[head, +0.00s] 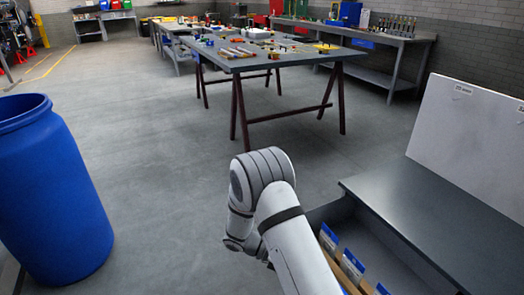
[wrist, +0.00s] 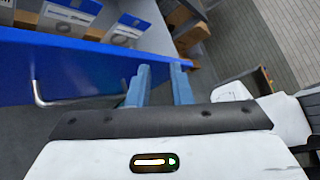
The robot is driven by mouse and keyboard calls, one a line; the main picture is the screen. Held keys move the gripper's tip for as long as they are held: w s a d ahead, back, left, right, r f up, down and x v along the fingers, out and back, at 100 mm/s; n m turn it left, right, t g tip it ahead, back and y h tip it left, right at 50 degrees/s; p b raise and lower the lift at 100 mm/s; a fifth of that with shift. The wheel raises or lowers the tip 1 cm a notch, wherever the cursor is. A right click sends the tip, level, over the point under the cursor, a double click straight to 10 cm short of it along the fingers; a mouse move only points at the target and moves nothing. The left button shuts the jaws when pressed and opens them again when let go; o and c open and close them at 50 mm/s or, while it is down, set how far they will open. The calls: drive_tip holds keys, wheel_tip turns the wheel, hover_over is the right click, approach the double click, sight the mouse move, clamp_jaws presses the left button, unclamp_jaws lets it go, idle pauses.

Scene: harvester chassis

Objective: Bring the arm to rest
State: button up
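My white arm (head: 270,200) reaches forward in the head view and bends down at its far joint. The gripper is hidden there behind the arm. In the wrist view my gripper (wrist: 161,70) shows two blue-grey fingers with a gap between them and nothing seen in it. The fingers point at a blue drawer front (wrist: 80,68) with a bent metal handle (wrist: 40,95). The handle is left of the fingers and apart from them. I cannot tell whether the fingertips touch the blue front.
An open drawer with blue-and-white boxes (head: 351,263) lies right of my arm, under a grey worktop (head: 430,215). A white board (head: 465,130) stands on it. A blue barrel (head: 50,190) stands left. A table with parts (head: 240,65) is ahead; floor between is clear.

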drive_tip(key=s+d+r+m+t+y+p, duration=0.1)
drive_tip(key=s+r+m+y+p, duration=0.3)
drive_tip(key=r+m, duration=0.4)
drive_tip(key=s+d+r+m+t+y+p, duration=0.1)
drive_tip(key=s+r+m+t+y+p, duration=0.2)
drive_tip(key=r+m, duration=0.5)
drive_tip(key=s+d+r+m+t+y+p, duration=0.1)
drive_tip(key=s+r+m+t+y+p, duration=0.2)
drive_tip(key=r, duration=1.7)
drive_tip(key=s+m+y+p, duration=0.3)
drive_tip(key=s+m+y, duration=0.1)
drive_tip(key=s+m, duration=0.1)
drive_tip(key=shift+s+d+r+m, duration=0.15)
drive_tip(key=shift+s+r+m, duration=0.1)
drive_tip(key=shift+m, duration=0.25)
